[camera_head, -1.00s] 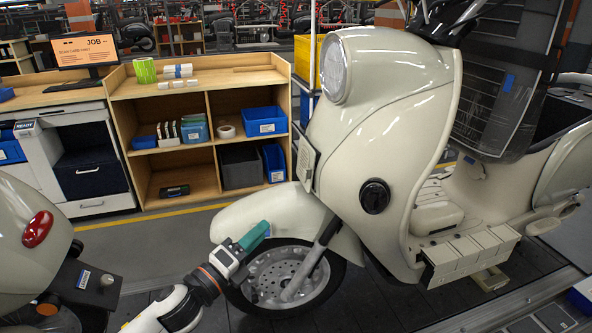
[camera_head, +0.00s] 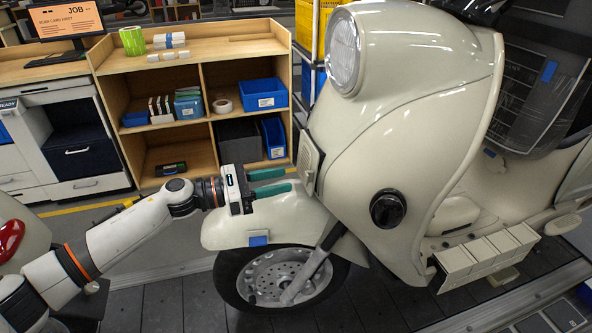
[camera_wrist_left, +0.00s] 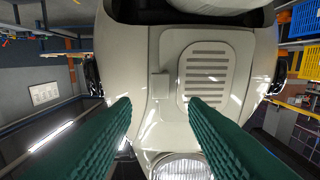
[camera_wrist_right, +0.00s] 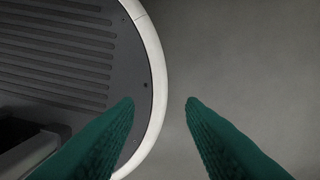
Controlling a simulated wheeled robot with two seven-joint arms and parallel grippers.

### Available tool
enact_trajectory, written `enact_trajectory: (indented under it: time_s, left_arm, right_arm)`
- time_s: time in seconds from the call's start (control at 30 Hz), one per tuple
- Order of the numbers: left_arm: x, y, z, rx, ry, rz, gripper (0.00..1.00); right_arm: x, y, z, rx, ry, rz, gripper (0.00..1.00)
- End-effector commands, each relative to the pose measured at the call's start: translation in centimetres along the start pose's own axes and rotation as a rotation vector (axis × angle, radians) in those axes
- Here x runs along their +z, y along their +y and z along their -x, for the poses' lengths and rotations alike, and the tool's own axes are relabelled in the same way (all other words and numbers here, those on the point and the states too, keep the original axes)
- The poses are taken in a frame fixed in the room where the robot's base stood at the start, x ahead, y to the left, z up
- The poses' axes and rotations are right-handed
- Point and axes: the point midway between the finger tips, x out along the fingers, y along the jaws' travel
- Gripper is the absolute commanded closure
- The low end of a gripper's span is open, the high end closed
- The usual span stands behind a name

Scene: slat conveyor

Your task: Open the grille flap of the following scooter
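The cream scooter (camera_head: 400,120) stands on the slat conveyor, its front toward the left. Its grille flap (camera_head: 308,163) is on the front of the leg shield, below the headlamp (camera_head: 342,52). In the left wrist view the flap (camera_wrist_left: 207,75) is a slotted rounded panel, seemingly flush, with a small square block (camera_wrist_left: 160,86) beside it. My left gripper (camera_head: 280,181) is open and empty, its green fingers pointing at the flap, above the front fender and apart from the flap. My right gripper (camera_wrist_right: 160,100) shows only in its own wrist view, open with nothing between the fingers.
The front fender (camera_head: 270,220) is just below my left gripper. A wooden shelf (camera_head: 200,60) with blue bins (camera_head: 263,94) stands behind. Another scooter with a red lamp (camera_head: 10,238) is at the left edge. Conveyor slats (camera_head: 180,305) in front are clear.

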Motion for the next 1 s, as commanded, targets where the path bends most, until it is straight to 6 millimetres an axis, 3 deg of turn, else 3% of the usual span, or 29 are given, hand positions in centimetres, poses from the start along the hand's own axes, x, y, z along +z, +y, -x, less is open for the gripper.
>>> enact_trajectory:
  time_s: [0.1,0.27,0.67,0.9,1.0]
  left_arm:
    - [-0.3,0.1,-2.2,0.001,0.000,0.001,0.60]
    - [-0.2,0.0,-4.0,0.001,0.001,0.000,0.60]
    - [0.0,0.0,-4.7,-0.001,0.000,0.001,0.60]
    - [0.0,0.0,-4.7,-0.001,0.000,0.001,0.99]
    - [0.0,0.0,-4.7,-0.001,0.000,0.001,1.00]
  right_arm:
    - [1.4,-0.3,0.8,-0.004,-0.019,0.001,0.64]
    - [3.5,-0.6,1.2,-0.007,-0.053,0.001,0.64]
    - [2.3,-0.4,1.2,-0.005,-0.036,0.001,0.64]
    - [2.1,-0.4,1.2,-0.004,-0.031,0.001,0.64]
    - [2.1,-0.3,1.2,-0.004,-0.031,0.000,0.64]
